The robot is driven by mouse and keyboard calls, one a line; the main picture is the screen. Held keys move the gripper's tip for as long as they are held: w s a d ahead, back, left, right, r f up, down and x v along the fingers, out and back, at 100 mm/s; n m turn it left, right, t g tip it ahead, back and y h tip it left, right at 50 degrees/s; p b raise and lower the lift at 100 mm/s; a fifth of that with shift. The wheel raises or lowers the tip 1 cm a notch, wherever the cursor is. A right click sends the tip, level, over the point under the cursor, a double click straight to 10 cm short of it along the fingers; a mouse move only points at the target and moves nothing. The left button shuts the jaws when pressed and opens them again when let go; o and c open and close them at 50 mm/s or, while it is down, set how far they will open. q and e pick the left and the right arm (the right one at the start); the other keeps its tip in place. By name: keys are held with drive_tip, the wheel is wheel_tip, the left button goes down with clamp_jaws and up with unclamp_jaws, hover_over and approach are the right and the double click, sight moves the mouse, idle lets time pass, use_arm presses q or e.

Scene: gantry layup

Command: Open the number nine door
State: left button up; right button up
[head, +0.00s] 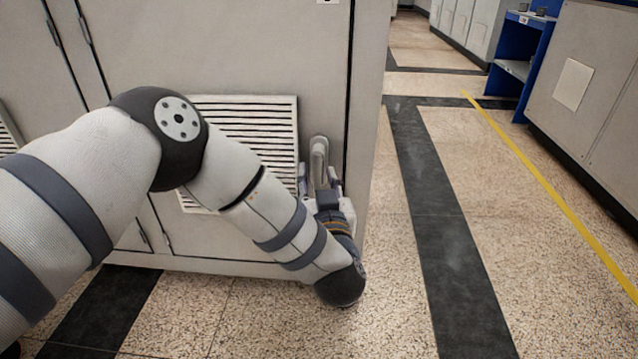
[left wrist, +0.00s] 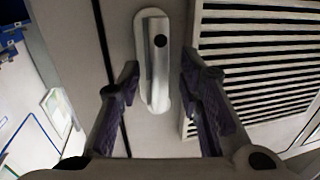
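A grey cabinet door (head: 245,48) with a slatted vent and an upright lever handle (head: 319,152) fills the left half of the head view. The handle also shows in the left wrist view (left wrist: 156,62), upright on its light plate. My left gripper (head: 320,184) is low at the door's right side, by the handle. In the left wrist view its fingers (left wrist: 159,78) are spread, one on each side of the handle, with gaps. The door looks shut. A label at the top edge is cut off, so no number is readable. My right gripper is out of view.
The slatted vent (head: 250,118) is just left of the handle. The cabinet's right edge borders a clear aisle with a dark floor strip (head: 440,230) and a yellow line (head: 545,180). More grey cabinets (head: 590,80) and a blue shelf unit (head: 520,65) stand across the aisle.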

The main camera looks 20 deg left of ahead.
sight(339, 152)
use_arm(q)
drive_tip(key=shift+c, duration=0.3)
clamp_jaws()
